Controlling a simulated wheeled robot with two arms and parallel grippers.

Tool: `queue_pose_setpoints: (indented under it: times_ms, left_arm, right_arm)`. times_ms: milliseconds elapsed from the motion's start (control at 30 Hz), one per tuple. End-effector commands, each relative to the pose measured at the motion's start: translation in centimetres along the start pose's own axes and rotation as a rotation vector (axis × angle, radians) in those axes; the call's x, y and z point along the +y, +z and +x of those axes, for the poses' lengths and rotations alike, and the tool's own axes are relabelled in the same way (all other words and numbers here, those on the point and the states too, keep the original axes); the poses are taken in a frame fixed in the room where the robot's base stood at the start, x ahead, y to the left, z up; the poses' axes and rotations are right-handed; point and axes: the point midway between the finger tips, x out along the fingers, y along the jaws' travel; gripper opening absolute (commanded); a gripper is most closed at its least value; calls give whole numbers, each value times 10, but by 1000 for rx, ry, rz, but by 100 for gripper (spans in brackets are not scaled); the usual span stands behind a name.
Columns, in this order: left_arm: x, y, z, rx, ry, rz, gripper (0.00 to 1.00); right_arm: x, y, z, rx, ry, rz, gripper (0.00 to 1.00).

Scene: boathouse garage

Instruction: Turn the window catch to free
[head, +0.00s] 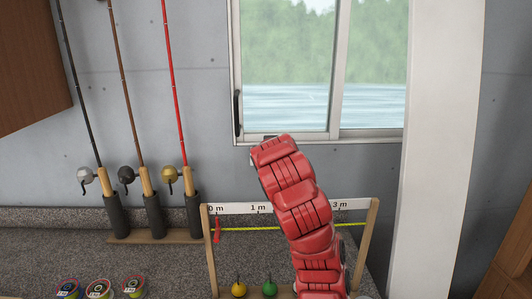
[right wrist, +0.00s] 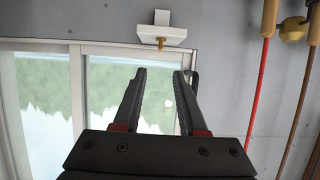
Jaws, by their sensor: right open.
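The window (head: 290,60) has a white frame, with a dark upright handle (head: 238,113) low on its left side. The right wrist view looks upside down; there the dark handle (right wrist: 194,78) is partly behind the right-hand finger. A white block with a small brass part (right wrist: 160,40) is fixed by the frame edge, beyond my fingertips. I cannot tell for certain which fitting is the catch. My right gripper (right wrist: 162,72) is open and empty before the window, with no clear contact. In the head view my red right arm hides it. My left gripper is out of view.
Three fishing rods (head: 153,200) stand in holders left of the window. A measuring frame (head: 260,208) with a yellow line stands on the speckled counter (head: 60,240) around my arm. Line spools (head: 98,289) lie front left. A white post (head: 440,120) rises at right.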

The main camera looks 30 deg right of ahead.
Motion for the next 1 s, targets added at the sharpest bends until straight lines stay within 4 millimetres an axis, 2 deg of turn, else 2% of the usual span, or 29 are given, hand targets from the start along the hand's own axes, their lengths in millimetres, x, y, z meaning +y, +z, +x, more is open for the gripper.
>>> queue_pose_setpoints:
  times_ms: [33,200,533,733,1000]
  left_arm:
    - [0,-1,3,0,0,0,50]
    - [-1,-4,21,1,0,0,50]
    - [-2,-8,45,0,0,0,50]
    - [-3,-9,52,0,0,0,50]
    - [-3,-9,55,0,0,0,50]
  right_arm:
    - [-2,2,13,-12,-4,4,41]
    - [-1,0,50,-14,3,-2,41]
    - [-1,0,108,-11,2,-1,41]
    - [0,0,129,-5,1,0,41]
    - [0,1,137,-3,2,-2,41]
